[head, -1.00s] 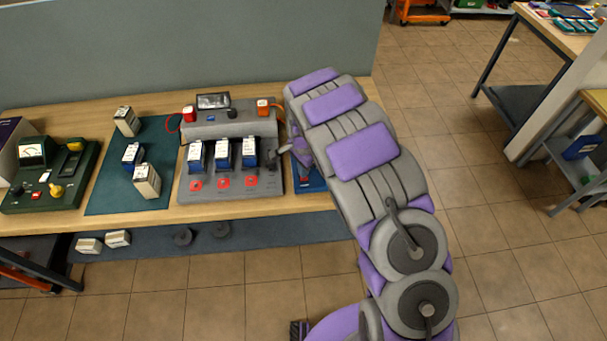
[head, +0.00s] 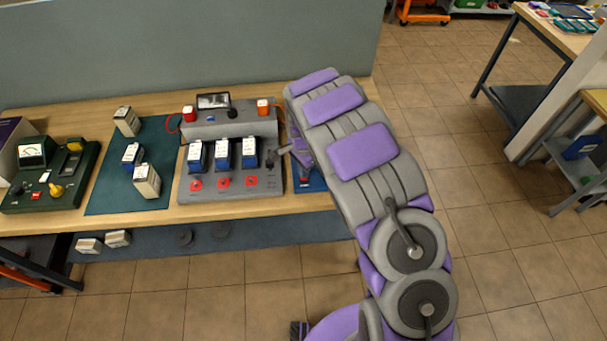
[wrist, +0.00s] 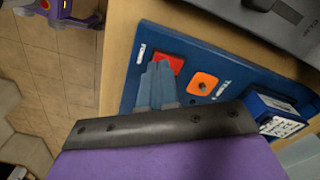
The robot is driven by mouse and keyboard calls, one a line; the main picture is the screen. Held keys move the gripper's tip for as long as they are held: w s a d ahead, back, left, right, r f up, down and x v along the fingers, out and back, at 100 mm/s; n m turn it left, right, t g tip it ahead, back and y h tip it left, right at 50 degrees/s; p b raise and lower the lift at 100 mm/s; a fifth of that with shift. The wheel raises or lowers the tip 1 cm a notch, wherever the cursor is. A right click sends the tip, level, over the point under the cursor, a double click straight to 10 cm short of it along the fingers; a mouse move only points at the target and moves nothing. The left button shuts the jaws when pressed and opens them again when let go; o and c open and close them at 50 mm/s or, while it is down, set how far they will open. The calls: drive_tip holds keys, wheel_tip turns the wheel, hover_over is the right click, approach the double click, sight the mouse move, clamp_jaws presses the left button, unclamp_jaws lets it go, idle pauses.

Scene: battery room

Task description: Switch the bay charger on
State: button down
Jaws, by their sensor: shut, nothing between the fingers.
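The bay charger (head: 228,130) is a grey console on the bench with a small dark screen on top. Three blue batteries (head: 222,153) with white tops stand in its bays, with red squares (head: 223,183) in front. My gripper (head: 282,151) is beside the charger's right edge; contact cannot be told. In the wrist view my gripper (wrist: 160,72) is shut and empty, its fingers over a blue board (wrist: 145,45) beside a red square (wrist: 175,62).
The blue board carries an orange square (wrist: 203,83) and a blue battery (wrist: 278,113). A green mat (head: 100,199) with several batteries lies left of the charger. A green meter unit (head: 52,175) stands farther left. A grey partition (head: 200,45) backs the bench.

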drive_tip(key=shift+f, duration=0.7)
idle(0.4)
drive_tip(key=shift+r, duration=0.1)
drive_tip(key=shift+r+p, duration=0.85)
drive_tip(key=shift+r, duration=2.55)
